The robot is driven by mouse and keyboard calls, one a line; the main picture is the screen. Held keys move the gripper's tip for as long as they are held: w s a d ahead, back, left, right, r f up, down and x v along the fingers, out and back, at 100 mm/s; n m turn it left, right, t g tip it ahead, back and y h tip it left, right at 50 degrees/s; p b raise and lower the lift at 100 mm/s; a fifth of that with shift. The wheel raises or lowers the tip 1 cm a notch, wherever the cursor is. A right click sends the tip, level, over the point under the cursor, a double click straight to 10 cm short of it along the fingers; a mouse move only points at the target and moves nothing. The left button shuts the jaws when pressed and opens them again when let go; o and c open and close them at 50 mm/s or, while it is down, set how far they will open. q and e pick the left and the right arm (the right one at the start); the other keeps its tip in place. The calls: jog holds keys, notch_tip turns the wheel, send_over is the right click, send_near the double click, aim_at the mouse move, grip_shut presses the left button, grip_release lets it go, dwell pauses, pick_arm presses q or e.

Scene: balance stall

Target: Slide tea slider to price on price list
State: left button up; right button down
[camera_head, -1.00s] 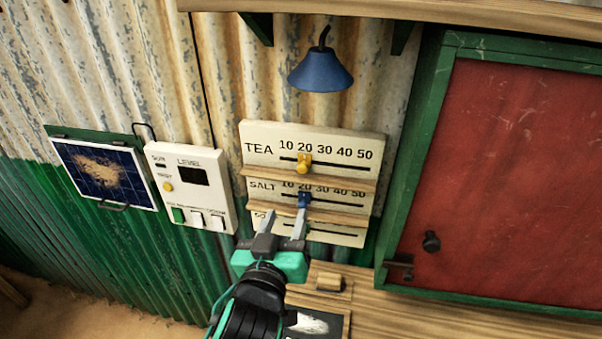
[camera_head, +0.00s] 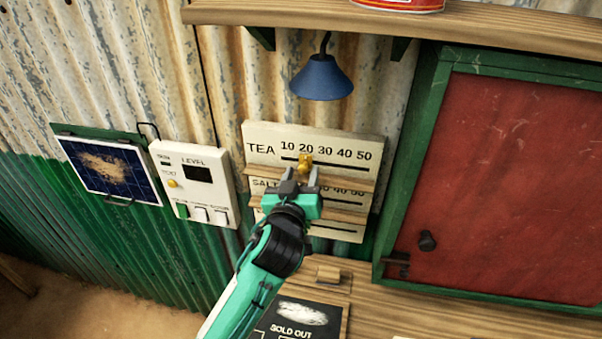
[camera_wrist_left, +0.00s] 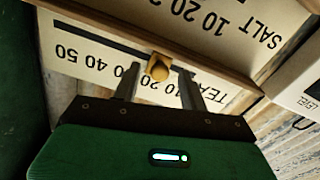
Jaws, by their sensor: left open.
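The price board (camera_head: 262,136) hangs on the corrugated wall, with rows for tea and salt and a lower row that my arm partly hides. The yellow tea slider (camera_head: 305,162) sits on its slot at about the 20 mark. My left gripper (camera_head: 301,173) is open just below and in front of it. In the left wrist view, the tea slider (camera_wrist_left: 159,67) shows just beyond and between the spread fingertips (camera_wrist_left: 160,80), with no clear contact. The blue salt slider is hidden behind my gripper. My right gripper is not in view.
A blue lamp (camera_head: 321,78) hangs above the board. A level panel (camera_head: 196,187) and a framed dark panel (camera_head: 108,168) are on the left. A red-panelled green cabinet (camera_head: 500,180) stands right. A dark sold-out card (camera_head: 297,317) lies on the wooden counter below.

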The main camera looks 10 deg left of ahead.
pick_arm(q)
grip_shut()
jog(key=shift+d+f+b, duration=0.1)
jog(key=shift+d+b, duration=0.5)
jog(key=shift+d, duration=1.6)
jog(key=shift+a, duration=0.1)
grip_release()
jog(key=shift+s, duration=0.1)
